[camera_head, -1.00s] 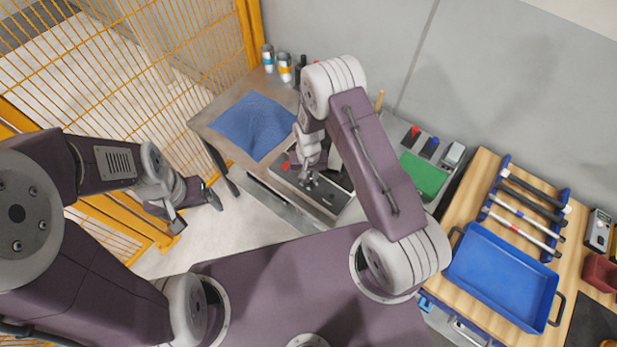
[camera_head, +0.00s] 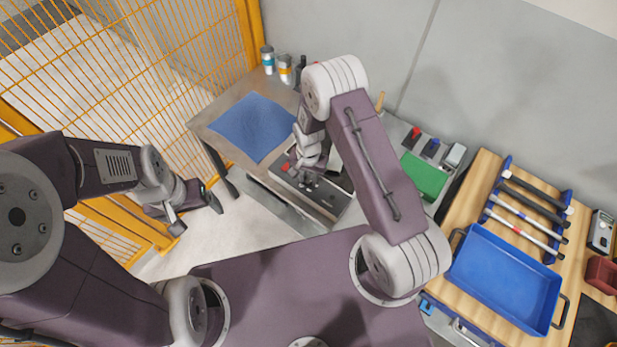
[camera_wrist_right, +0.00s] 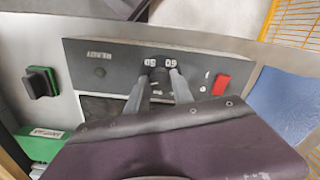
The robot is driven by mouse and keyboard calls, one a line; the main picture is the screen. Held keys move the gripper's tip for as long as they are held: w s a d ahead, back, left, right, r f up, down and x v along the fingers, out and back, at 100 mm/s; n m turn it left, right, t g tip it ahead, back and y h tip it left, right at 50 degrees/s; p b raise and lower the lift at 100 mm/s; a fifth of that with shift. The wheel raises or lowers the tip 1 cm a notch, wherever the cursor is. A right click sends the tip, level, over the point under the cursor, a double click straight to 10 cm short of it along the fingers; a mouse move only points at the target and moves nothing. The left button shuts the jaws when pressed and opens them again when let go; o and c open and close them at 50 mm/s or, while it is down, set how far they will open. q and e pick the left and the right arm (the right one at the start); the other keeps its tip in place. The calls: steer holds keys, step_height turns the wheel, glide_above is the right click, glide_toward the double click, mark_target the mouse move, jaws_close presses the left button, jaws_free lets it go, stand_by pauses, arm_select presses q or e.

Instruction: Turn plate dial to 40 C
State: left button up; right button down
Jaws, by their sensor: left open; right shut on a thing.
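The hot plate's dark front panel (camera_head: 325,202) is on the metal bench in the head view and fills the middle of the right wrist view (camera_wrist_right: 110,68). My right gripper (camera_wrist_right: 160,82) is shut on the dial (camera_wrist_right: 158,73), which is mostly hidden between the fingers. Small white numerals, apparently 50 and 60, show by the fingertips; the pointer cannot be made out. A red switch (camera_wrist_right: 221,84) is on the same panel, with a READY label at the other end. My left gripper (camera_head: 197,212) is open and empty, away from the bench.
A blue cloth (camera_head: 253,125) lies on the bench, with jars (camera_head: 285,68) behind it. A green block (camera_head: 423,176) lies right of the plate. A wooden table at right holds a blue tray (camera_head: 478,295) and a rack of rods. A yellow mesh fence is at left.

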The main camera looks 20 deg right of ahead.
mark_target(309, 180)
steer(key=c, duration=1.1)
jaws_free()
steer(key=shift+r, duration=0.1)
step_height(309, 180, up, 9)
steer(key=b, duration=0.1)
